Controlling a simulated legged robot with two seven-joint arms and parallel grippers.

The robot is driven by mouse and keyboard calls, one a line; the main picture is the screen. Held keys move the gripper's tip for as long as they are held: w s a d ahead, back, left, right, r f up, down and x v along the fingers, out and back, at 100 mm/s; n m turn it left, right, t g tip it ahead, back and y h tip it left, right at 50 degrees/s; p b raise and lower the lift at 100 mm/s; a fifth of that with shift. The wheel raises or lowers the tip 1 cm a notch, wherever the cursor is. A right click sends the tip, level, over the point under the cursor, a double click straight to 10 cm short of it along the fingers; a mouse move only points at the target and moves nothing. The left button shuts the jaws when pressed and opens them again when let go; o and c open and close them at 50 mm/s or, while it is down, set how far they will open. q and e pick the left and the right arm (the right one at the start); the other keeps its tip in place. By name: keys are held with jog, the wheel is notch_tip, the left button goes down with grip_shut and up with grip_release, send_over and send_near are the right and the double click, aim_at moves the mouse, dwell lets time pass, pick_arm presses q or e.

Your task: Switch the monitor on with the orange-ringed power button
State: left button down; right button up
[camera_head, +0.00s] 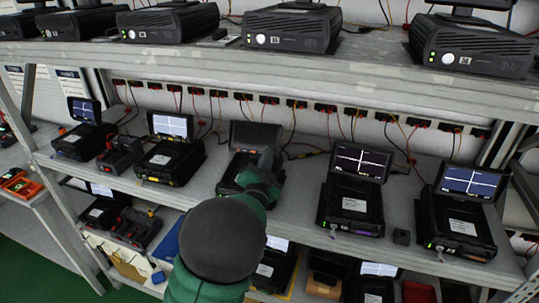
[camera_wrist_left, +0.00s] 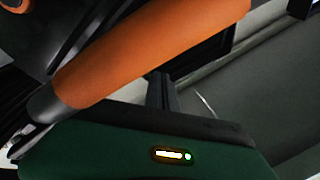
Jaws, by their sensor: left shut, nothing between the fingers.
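The monitor in the middle of the main shelf has a dark screen (camera_head: 253,135). Its black base unit (camera_head: 232,172) is partly covered by my left arm, and I cannot see the orange-ringed power button in the head view. My left gripper (camera_head: 263,160) is over this unit, just below the screen, shut and with nothing in it; its fingertips are hard to make out, so I cannot tell whether they touch the unit. The left wrist view is filled by close orange and green parts. A small lit white bar and green dot show on the green part. My right gripper is not in view.
Lit monitors stand on both sides: one at the left (camera_head: 169,126) and two at the right (camera_head: 361,161) (camera_head: 470,182). An upper shelf (camera_head: 365,75) with several black units runs above. Red sockets and cables line the wall behind. More units fill the lower shelf.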

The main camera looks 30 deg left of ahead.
pick_arm(q)
jog(key=shift+d+f, duration=0.15)
jog(key=shift+f, duration=0.55)
jog(key=shift+s+d+r+p, duration=0.1)
jog(key=shift+s+r+p, duration=0.3)
jog(key=shift+r+p, duration=0.35)
jog(key=s+r+p, duration=0.1)
jog(key=s+d+r, duration=0.1)
jog(key=s, duration=0.1)
jog(key=shift+r+p, duration=0.3)
jog(key=shift+p, duration=0.1)
jog(key=shift+s, duration=0.15)
jog(key=shift+w+a, duration=0.1)
jog(key=shift+w, duration=0.15)
jog(key=shift+s, duration=0.15)
